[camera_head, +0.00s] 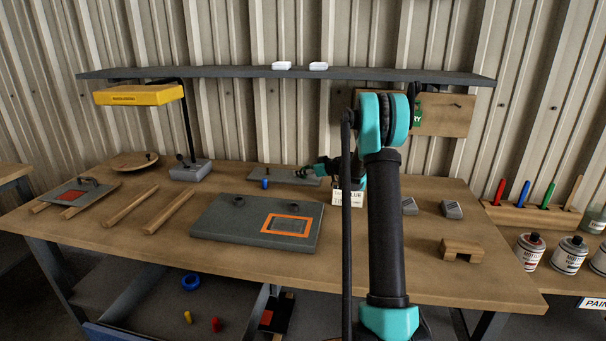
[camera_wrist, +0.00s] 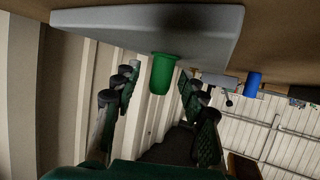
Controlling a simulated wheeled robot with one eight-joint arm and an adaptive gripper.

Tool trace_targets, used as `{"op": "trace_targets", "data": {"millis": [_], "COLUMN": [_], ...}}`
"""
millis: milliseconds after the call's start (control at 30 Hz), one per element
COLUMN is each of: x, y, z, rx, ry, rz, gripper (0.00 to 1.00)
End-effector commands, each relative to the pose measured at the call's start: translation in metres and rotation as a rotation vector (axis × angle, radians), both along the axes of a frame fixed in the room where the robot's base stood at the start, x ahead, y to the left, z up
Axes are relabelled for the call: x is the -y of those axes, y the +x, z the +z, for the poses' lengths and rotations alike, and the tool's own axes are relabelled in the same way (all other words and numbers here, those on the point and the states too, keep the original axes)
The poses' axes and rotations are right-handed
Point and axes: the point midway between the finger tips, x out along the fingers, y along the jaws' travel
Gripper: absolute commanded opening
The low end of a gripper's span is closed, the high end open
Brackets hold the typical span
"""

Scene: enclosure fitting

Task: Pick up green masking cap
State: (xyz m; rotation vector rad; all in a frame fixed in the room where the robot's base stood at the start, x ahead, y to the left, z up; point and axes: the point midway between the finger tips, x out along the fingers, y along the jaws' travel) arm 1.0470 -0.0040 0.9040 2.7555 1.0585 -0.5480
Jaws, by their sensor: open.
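The green masking cap (camera_wrist: 163,72) shows in the wrist view, projecting from a pale grey plate (camera_wrist: 215,22). The wrist picture appears inverted, so the plate is at the top. My gripper (camera_wrist: 157,84) is open, with its fingers on either side of the cap and visible gaps between. In the head view my gripper (camera_head: 308,171) reaches left, low over the right part of the grey plate (camera_head: 270,174) at the back of the bench. I cannot make out the green cap in the head view; my gripper seems to cover it.
A blue cap (camera_head: 265,184) stands just in front of the plate; it also shows in the wrist view (camera_wrist: 252,84). A white box (camera_head: 349,196) stands close to my wrist. A large grey panel (camera_head: 240,243) lies in front. The yellow lamp (camera_head: 140,95) is at left.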

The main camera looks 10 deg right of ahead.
Motion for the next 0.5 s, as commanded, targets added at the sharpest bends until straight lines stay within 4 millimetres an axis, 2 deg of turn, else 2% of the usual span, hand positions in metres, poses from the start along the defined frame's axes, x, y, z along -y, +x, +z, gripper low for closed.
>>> {"op": "trace_targets", "data": {"millis": [200, 500], "x": [-0.0009, -0.0008], "y": [0.0013, 0.0012], "z": [-0.0008, -0.0007], "rx": [0.000, 0.000], "ry": [0.000, 0.000], "rz": [-0.001, -0.001], "gripper": [0.43, 0.07]}}
